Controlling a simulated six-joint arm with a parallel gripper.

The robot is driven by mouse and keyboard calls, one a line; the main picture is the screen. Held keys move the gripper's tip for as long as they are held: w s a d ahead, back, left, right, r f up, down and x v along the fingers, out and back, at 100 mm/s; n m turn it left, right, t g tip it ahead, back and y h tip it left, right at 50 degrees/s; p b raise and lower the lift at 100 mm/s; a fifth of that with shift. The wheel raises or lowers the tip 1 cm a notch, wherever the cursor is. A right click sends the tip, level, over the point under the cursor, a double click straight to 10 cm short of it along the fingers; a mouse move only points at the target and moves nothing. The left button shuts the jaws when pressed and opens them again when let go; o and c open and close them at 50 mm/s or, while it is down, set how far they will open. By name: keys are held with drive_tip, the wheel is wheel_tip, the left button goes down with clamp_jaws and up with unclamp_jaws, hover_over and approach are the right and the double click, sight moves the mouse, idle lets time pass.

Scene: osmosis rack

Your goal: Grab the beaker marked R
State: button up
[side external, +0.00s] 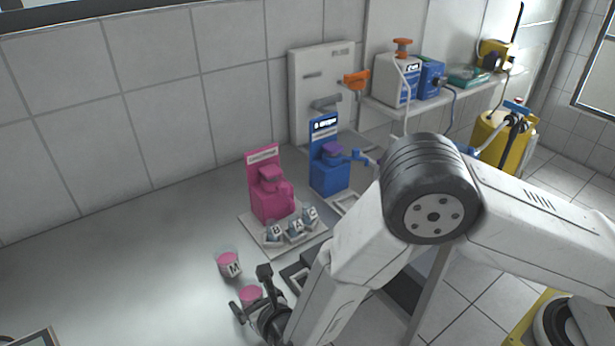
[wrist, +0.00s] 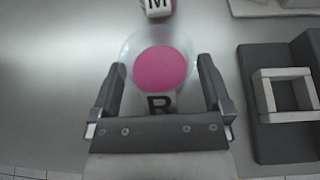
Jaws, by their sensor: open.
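The beaker marked R (wrist: 158,70) is clear and holds pink contents. In the wrist view it stands in front of and partly between the two fingers, its letter R facing me just above the gripper body. In the side external view its pink top (side external: 251,293) shows at my gripper, the rest partly hidden. My gripper (wrist: 160,85) is open, with one finger on each side of the beaker; I cannot tell whether either touches it. In the side external view my gripper (side external: 250,289) is low over the bench. A second pink beaker marked M (side external: 229,262) stands just beyond.
A pink dispenser (side external: 270,192) has a tray with small labelled containers (side external: 296,229), including B and A. A blue dispenser (side external: 328,170) stands beside it. A dark holder with a pale square frame (wrist: 284,95) lies right of my gripper. The bench left is clear.

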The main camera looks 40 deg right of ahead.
drive_tip(key=c, duration=1.1)
drive_tip(key=shift+c, duration=0.2)
drive_tip(key=shift+r, duration=0.1)
drive_tip(key=shift+r, duration=1)
drive_tip(key=s+d+r, duration=0.7)
drive_tip(key=s+r, duration=0.3)
drive_tip(key=s, duration=0.2)
drive_tip(key=shift+r, duration=0.4)
